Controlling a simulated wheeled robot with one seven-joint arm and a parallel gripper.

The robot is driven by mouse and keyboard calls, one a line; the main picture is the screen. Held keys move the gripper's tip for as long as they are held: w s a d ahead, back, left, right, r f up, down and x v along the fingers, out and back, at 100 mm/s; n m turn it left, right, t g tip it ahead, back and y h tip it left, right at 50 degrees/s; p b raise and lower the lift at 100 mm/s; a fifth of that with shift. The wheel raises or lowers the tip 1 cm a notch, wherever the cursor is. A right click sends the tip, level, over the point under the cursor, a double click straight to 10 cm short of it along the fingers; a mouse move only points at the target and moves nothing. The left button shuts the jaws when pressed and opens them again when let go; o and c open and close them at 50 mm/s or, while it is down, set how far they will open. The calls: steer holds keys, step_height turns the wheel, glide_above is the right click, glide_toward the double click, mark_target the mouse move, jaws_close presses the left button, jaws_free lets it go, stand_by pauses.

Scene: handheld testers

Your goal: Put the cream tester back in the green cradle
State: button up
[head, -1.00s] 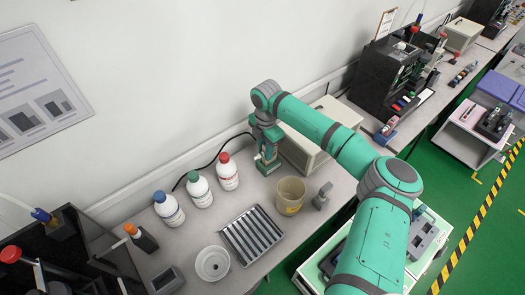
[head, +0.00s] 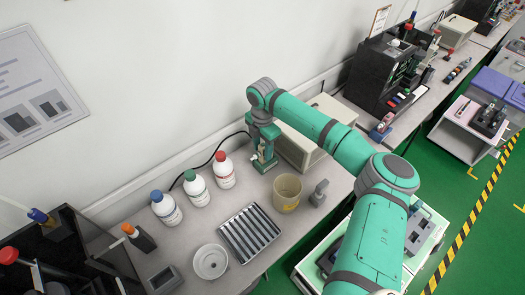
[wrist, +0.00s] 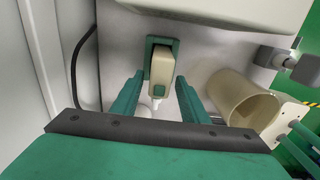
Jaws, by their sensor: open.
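The cream tester (wrist: 158,76) lies between the two green fingers of my gripper (wrist: 160,82) in the wrist view, with a gap showing on each side. Its upper end sits within the green cradle (wrist: 152,42), and its pale tip points down in the picture. I cannot tell whether it is fully seated. My gripper (head: 263,146) is open. In the head view it is low over the green cradle (head: 264,166) at the back of the bench, and it hides most of the tester.
A beige cup (head: 287,193) stands close to the right of the cradle, with a grey holder (head: 319,194) beyond it. A beige box (head: 308,135) is just behind. Several capped bottles (head: 224,171) stand to the left; a ribbed tray (head: 249,233) lies in front. A black cable runs along the wall.

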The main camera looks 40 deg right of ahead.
step_height(320, 180, up, 11)
steer(key=shift+a+f, duration=0.1)
steer(key=shift+w, duration=0.1)
stand_by(0.3)
stand_by(0.3)
